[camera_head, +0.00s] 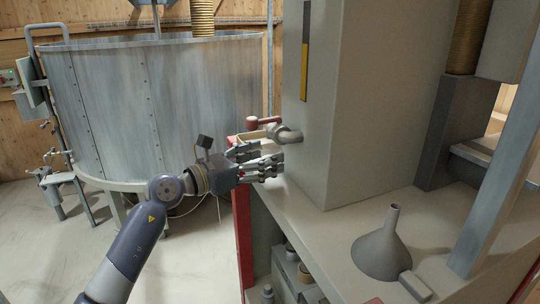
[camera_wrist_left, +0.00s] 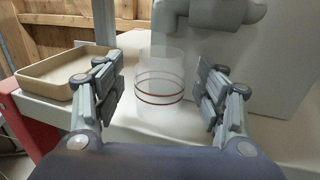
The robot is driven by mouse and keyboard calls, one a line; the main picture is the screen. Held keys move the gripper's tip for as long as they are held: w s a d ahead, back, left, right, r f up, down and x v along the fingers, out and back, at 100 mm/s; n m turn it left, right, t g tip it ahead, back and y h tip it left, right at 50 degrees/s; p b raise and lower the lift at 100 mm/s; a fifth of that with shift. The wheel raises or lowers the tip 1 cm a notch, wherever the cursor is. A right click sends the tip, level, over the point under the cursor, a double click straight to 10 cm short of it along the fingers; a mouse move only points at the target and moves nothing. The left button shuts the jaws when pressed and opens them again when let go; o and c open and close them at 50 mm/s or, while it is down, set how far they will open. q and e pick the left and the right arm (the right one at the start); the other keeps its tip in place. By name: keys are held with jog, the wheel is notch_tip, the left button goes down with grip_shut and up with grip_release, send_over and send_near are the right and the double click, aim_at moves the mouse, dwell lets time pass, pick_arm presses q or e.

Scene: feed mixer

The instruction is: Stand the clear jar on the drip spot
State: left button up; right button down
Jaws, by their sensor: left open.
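My left gripper (camera_wrist_left: 160,78) is open, with one finger on each side of the jar and visible gaps between. In the head view my left gripper (camera_head: 264,165) is at the counter's left edge, below a grey spout (camera_head: 288,136); the jar cannot be made out there. The spout (camera_wrist_left: 245,14) also shows above and behind the jar. I cannot make out the drip spot. My right gripper is not in view.
A tan tray (camera_wrist_left: 42,90) lies left of the jar. A tall grey cabinet (camera_head: 350,100) rises behind the spout. A grey funnel (camera_head: 378,252) stands on the counter at right. A large metal tank (camera_head: 160,105) is at back left. Small items sit on a lower shelf.

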pick_arm(q)
jog(key=b+v, duration=0.1)
jog(key=v, duration=0.9)
